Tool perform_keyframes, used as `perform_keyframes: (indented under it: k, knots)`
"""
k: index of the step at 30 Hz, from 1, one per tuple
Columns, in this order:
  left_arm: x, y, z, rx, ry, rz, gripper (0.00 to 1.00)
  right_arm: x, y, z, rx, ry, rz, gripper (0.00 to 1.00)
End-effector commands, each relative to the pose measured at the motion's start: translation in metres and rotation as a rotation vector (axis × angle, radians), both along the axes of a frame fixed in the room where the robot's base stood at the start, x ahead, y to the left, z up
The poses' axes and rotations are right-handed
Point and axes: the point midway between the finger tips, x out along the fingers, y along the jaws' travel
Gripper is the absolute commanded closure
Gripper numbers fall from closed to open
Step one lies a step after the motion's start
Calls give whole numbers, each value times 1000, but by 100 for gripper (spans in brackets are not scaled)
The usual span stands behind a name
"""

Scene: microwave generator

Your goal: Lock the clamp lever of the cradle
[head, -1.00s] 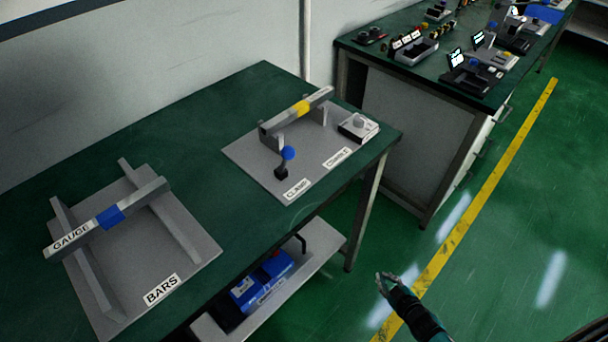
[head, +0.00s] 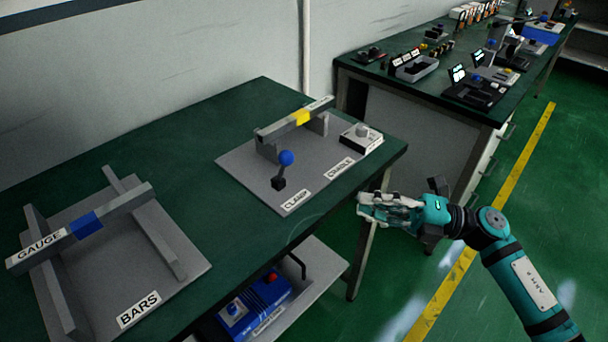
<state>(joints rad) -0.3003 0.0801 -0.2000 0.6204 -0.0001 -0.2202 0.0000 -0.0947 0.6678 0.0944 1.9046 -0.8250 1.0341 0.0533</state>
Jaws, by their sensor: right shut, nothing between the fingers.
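The cradle's grey base plate (head: 240,165) lies on the right part of the green table. The clamp lever (head: 284,166) stands on its front, with a blue ball knob on a short dark stem above a black block, leaning slightly right. A label reading CLAMP (head: 296,199) is beside it. My left gripper is not in view.
A second stand labelled BARS (head: 138,309) holds a gauge bar with a blue band (head: 85,224) at the left. A lower shelf holds a blue case (head: 255,305). Another bench stands behind.

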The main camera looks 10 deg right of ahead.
Motion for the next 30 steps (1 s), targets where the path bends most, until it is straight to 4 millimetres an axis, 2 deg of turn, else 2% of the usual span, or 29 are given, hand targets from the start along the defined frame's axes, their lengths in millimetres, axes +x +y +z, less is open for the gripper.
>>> perform_keyframes:
  k: [8, 11, 22, 24, 30]
  knots:
    - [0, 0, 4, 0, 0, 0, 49, 4, 9, 3, 4, 2, 0, 100]
    - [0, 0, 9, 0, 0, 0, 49, 9, 22, 7, 7, 1, 0, 100]
    - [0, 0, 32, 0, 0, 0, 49, 38, 93, 21, 7, 2, -2, 100]
    - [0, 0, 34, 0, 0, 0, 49, 51, 97, 22, 7, 1, -5, 100]
    - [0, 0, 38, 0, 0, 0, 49, 70, 104, 24, 5, 3, -3, 100]
